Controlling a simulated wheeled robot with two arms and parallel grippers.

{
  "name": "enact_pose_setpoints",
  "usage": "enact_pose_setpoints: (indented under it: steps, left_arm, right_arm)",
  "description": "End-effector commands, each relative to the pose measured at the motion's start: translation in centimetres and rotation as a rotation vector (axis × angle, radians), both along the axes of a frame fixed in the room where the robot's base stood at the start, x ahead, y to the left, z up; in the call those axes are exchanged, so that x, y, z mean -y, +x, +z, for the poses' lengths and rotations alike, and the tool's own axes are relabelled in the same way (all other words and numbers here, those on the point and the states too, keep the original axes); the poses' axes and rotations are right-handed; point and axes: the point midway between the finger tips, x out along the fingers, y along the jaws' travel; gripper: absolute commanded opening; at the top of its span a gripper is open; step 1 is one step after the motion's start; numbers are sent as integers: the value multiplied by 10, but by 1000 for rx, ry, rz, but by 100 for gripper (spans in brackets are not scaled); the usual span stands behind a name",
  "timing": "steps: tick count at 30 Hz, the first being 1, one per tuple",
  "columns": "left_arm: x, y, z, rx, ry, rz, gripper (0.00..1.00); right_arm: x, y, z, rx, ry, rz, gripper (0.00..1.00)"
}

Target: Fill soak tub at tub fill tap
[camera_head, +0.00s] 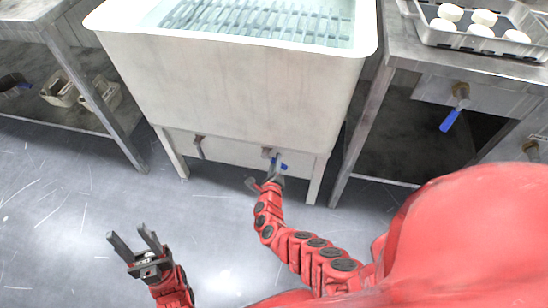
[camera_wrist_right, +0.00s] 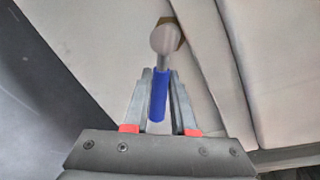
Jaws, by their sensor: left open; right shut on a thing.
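The white soak tub (camera_head: 230,75) stands at the top centre of the head view, with a slatted metal rack (camera_head: 260,20) and bluish, water-like contents inside. A tap with a blue handle (camera_head: 282,166) sits on the panel below the tub's front. My right gripper (camera_head: 270,182) is at this tap. In the right wrist view, my right gripper (camera_wrist_right: 160,82) has its fingers on both sides of the blue handle (camera_wrist_right: 158,98), shut on it; the handle hangs below a round grey tap body (camera_wrist_right: 166,40). My left gripper (camera_head: 129,236) is open and empty above the floor.
A second fitting (camera_head: 199,145) is on the same panel, to the left. The right bench (camera_head: 405,50) bears a tray (camera_head: 465,42) of white round pieces, with another blue-handled tap (camera_head: 455,112) below. A left bench (camera_head: 70,50) has a lower shelf. The floor between is clear.

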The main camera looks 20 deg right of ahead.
Motion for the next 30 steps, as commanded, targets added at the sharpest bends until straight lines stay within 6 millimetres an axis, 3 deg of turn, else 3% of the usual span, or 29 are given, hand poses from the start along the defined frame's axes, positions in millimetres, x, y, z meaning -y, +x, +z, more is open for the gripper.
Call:
enact_pose_setpoints:
  steps: [6,23,24,28,30]
  left_arm:
    - [0,0,9,0,0,0,50]
    - [0,0,10,0,1,0,50]
    - [0,0,10,0,1,0,50]
    - [0,0,10,0,1,0,50]
    - [0,0,10,0,1,0,50]
  right_arm:
    - [1,0,4,-29,-44,0,0]
    - [2,0,4,-38,-61,1,0]
    - [2,0,4,-39,-61,1,31]
    - [2,0,3,-39,-60,0,55]
    - [2,0,3,-39,-60,0,55]
